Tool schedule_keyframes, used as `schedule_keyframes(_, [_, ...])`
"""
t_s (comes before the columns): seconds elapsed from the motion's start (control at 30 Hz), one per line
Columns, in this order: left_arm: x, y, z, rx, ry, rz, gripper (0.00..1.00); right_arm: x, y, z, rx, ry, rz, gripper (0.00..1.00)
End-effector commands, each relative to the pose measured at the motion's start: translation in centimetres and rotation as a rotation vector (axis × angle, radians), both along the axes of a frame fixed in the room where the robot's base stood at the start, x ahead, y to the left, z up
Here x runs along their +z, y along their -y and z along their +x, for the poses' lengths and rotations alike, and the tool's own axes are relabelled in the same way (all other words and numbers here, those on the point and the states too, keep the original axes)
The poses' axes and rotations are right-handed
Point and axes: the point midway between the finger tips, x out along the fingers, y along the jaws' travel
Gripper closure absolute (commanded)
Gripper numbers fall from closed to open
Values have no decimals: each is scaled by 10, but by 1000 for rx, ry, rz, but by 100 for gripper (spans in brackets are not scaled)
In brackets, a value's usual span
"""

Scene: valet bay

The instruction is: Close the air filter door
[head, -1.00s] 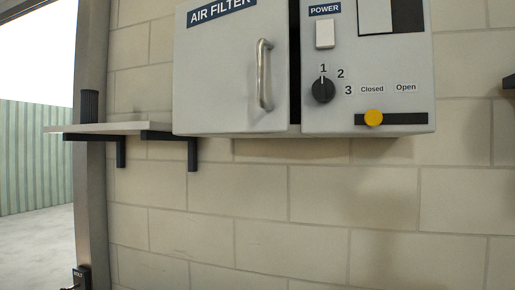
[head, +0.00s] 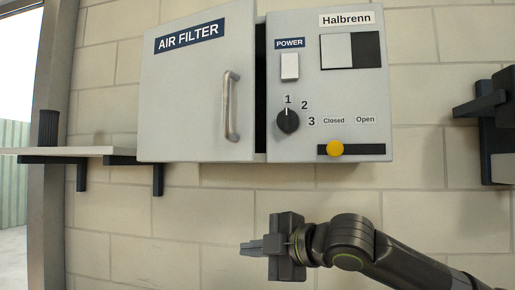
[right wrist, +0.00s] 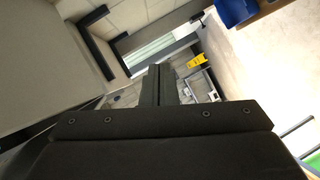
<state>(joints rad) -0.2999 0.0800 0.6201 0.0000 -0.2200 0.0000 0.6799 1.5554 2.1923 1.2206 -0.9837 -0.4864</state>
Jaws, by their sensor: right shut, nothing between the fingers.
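The air filter door (head: 195,95) is a grey panel with a blue "AIR FILTER" label on the left of the wall unit. It stands ajar, with a dark gap along its right edge beside the control panel (head: 345,95). Its vertical metal handle (head: 231,106) is near that edge. My right gripper (head: 246,247) is below the unit, apart from the door, its fingers pointing left. It is shut and empty; its fingers also show together in the right wrist view (right wrist: 158,84). My left gripper is not in view.
A shelf (head: 70,151) with a dark cylinder (head: 48,127) is on the wall left of the unit. A dark bracket-like fixture (head: 490,110) is at the right. The panel carries a black knob (head: 288,120) and a yellow slider (head: 335,148). The wall below is clear.

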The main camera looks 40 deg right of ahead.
Motion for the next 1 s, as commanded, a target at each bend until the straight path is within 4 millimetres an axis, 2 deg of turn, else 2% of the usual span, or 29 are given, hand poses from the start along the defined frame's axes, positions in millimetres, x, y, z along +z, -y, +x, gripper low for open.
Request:
schedule_keyframes(0.03, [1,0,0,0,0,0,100,33,-4,-16,9,49,-47,100])
schedule_keyframes(0.2, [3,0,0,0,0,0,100,111,-22,-76,40,171,-166,100])
schedule_keyframes(0.3, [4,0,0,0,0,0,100,144,-31,-113,44,234,-223,100])
schedule_keyframes(0.4, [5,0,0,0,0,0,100,166,-38,-143,41,281,-262,100])
schedule_keyframes(0.5, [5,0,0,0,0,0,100,178,-44,-163,39,312,-284,100])
schedule_keyframes(0.63, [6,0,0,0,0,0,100,185,-47,-174,38,329,-296,100])
schedule_keyframes(0.77, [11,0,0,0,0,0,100,186,-48,-170,36,327,-298,100])
schedule_keyframes(1.0, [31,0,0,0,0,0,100,188,-53,-146,35,323,-300,100])
